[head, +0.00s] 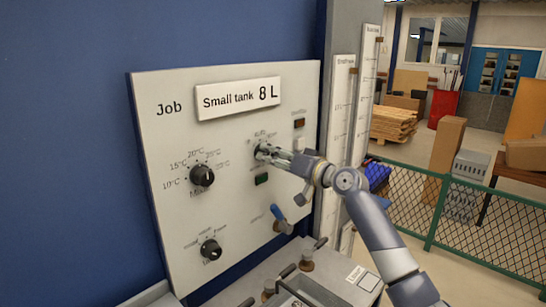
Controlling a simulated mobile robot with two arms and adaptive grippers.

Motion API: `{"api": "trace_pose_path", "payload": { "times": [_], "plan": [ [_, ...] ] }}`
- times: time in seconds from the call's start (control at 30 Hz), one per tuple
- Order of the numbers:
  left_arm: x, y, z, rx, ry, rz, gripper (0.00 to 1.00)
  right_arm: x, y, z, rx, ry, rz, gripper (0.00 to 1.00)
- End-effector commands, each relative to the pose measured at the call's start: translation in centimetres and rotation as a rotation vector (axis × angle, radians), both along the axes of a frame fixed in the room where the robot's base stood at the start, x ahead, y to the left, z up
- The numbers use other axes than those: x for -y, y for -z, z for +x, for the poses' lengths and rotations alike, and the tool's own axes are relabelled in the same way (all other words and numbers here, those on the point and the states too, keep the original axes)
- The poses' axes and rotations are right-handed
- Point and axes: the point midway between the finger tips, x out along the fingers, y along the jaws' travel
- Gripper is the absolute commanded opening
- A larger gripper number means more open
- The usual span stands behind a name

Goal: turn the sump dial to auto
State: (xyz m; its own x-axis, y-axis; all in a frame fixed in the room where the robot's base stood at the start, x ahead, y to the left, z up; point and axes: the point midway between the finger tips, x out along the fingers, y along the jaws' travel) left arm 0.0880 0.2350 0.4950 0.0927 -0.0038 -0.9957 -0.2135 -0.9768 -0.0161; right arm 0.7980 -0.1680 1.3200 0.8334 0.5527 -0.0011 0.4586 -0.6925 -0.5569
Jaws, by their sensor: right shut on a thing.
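The pale panel (155,120) stands in front of me with several dials and a sign reading "Small tank 8 L". The sump dial (262,152) sits at the panel's middle right, with "auto" printed above it and other marks around it. My right gripper (268,152) reaches in from the right and is shut on this dial. The fingers cover most of it, so its pointer direction cannot be read. My left gripper is out of view.
Two other black dials, a temperature dial (202,176) and a lower dial (210,249), are on the panel's left. A blue-handled valve (279,217) and a green button (262,179) lie below my gripper. A green fence (470,220) stands at right.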

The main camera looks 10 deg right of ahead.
Motion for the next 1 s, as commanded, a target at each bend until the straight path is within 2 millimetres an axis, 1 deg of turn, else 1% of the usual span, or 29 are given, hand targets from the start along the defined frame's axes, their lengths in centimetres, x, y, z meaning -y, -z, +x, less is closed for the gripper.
{"api": "trace_pose_path", "payload": {
  "times": [0.07,0.1,0.17,0.2,0.53,0.67,0.77,1.0],
  "plan": [
    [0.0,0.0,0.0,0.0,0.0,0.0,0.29,0.1,-0.2,0.0,0.004,0.003,0.001,0.1],
    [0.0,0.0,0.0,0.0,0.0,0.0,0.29,0.1,-0.2,0.0,0.005,0.003,0.001,0.36],
    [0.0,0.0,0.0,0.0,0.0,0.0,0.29,0.1,-0.2,0.0,0.005,0.002,0.001,0.5],
    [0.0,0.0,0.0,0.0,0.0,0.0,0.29,0.1,-0.2,0.0,0.005,0.002,0.001,0.54],
    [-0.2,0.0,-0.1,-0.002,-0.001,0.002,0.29,0.1,-0.1,0.0,0.002,0.001,-0.001,0.54],
    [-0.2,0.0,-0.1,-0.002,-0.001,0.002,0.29,0.6,0.0,-0.6,0.003,0.002,-0.002,0.54],
    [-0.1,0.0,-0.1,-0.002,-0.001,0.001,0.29,1.3,0.0,-1.7,0.003,0.002,-0.001,0.54],
    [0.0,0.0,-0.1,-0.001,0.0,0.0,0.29,3.9,0.0,-5.6,0.003,0.004,-0.004,0.54]
  ]
}}
